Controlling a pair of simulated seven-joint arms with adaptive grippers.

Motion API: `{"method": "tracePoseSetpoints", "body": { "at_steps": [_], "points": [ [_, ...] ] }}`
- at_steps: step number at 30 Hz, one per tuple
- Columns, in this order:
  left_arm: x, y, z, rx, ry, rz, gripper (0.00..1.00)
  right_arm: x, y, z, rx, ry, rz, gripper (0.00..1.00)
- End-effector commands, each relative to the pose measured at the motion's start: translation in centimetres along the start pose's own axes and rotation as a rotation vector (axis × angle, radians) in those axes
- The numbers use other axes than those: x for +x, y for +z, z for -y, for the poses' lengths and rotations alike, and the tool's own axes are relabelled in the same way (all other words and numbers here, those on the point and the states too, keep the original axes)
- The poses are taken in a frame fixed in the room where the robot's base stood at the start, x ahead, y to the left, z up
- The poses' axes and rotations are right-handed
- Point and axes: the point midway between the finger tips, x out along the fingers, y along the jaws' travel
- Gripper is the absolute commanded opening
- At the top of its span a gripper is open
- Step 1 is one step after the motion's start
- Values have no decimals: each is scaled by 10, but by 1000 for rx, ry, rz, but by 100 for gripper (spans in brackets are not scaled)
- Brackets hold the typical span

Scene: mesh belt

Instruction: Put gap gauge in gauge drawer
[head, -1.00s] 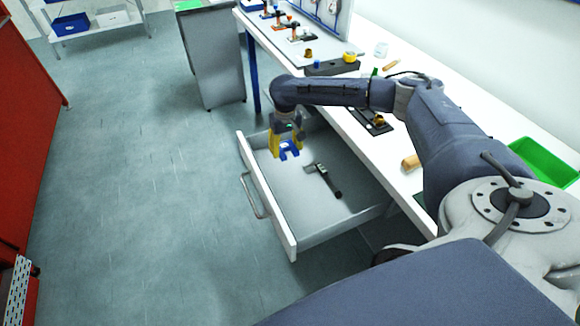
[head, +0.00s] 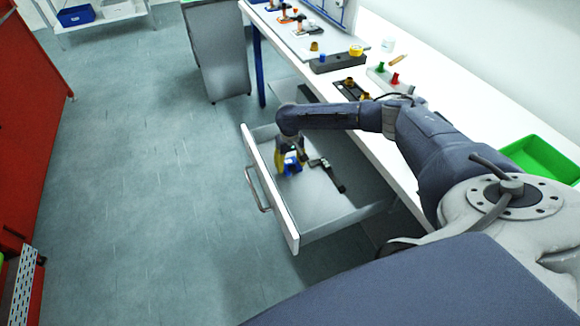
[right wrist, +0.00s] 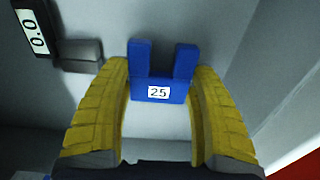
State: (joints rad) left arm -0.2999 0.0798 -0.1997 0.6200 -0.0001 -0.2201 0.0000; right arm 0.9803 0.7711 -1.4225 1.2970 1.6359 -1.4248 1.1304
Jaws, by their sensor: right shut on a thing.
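The gap gauge (right wrist: 157,90) is a blue U-shaped piece with a white label reading 25. In the right wrist view it sits between the yellow fingers of my right gripper (right wrist: 158,95), prongs pointing away. In the head view my right gripper (head: 287,165) is low inside the open gauge drawer (head: 315,222), with the blue gauge (head: 292,164) at its fingertips. Whether the gauge touches the drawer floor I cannot tell. My left gripper is not in view.
A dark caliper (head: 327,174) with a display reading 0.0 (right wrist: 38,32) lies in the drawer beside the gauge. The drawer's front panel and handle (head: 258,190) face left. The white bench (head: 440,112) above holds a green tray (head: 540,160) and small parts.

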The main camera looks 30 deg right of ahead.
Motion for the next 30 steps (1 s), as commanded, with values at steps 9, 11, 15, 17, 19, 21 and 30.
{"method": "tracePoseSetpoints", "body": {
  "at_steps": [9, 11, 15, 17, 19, 21, 30],
  "points": [
    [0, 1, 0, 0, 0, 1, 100, 17, 0, 0, -1, 0, 0, 20],
    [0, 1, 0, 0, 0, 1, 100, 17, 0, 0, -1, 0, 0, 20],
    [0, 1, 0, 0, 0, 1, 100, 19, 0, 0, -1, 0, 0, 20],
    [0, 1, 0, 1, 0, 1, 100, 20, 0, 0, -1, 0, 0, 20],
    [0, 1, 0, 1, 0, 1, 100, 20, 0, 0, -1, 0, 0, 68],
    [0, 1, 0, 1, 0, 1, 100, 20, 0, 0, -1, 0, 0, 77],
    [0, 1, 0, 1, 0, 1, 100, 20, 0, 0, -1, 0, 0, 83]
  ]
}}
